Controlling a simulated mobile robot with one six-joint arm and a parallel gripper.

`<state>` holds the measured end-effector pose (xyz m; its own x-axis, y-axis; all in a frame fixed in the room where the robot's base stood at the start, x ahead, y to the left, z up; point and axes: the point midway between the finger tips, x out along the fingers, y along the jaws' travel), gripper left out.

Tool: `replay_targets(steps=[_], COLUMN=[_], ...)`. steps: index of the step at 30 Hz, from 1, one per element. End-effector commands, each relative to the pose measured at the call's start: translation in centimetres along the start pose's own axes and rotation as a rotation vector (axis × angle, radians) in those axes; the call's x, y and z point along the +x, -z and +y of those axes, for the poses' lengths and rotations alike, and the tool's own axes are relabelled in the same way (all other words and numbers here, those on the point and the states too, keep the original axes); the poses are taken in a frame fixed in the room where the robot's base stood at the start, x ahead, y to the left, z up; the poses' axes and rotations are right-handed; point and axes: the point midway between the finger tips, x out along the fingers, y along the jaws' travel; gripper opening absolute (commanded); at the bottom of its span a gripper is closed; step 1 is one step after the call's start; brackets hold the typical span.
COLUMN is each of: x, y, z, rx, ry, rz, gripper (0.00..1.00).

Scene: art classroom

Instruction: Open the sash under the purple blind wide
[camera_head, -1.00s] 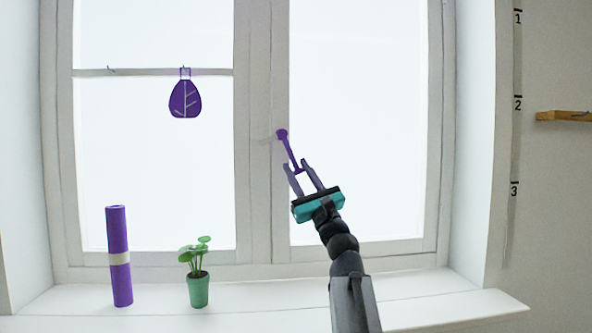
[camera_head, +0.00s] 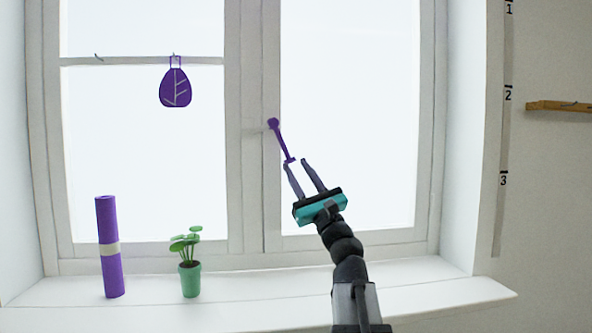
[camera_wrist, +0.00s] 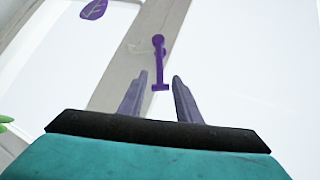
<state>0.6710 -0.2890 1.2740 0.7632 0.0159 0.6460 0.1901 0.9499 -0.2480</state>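The right sash (camera_head: 432,150) is a tall white-framed pane that looks flush with the window frame; I cannot tell whether it is slightly ajar. Its purple handle (camera_head: 281,140) sits on the left stile and slants down to the right, ending in a short crosspiece. My gripper (camera_head: 296,162) is open and empty at the handle's lower end. In the wrist view the handle (camera_wrist: 159,62) ends between the two spread fingertips (camera_wrist: 160,76), with no clear contact. No purple blind shows in these views.
On the sill (camera_head: 400,296) stand a purple roll (camera_head: 109,225) with a pale band and a green potted plant (camera_head: 190,280). A purple leaf-shaped hanging (camera_head: 176,88) is on the left bar. A wooden shelf (camera_head: 560,106) is on the right wall.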

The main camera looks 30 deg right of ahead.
Motion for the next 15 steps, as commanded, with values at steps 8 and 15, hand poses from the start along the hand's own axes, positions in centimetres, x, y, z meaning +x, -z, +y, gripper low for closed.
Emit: replay_targets(steps=[8, 15], x=[-1.4, -2.5], y=[0.0, -0.1], z=[-0.1, -0.2], rx=[0.000, 0.000], ry=[0.000, 0.000], rz=[0.000, 0.000], gripper=[0.31, 0.31])
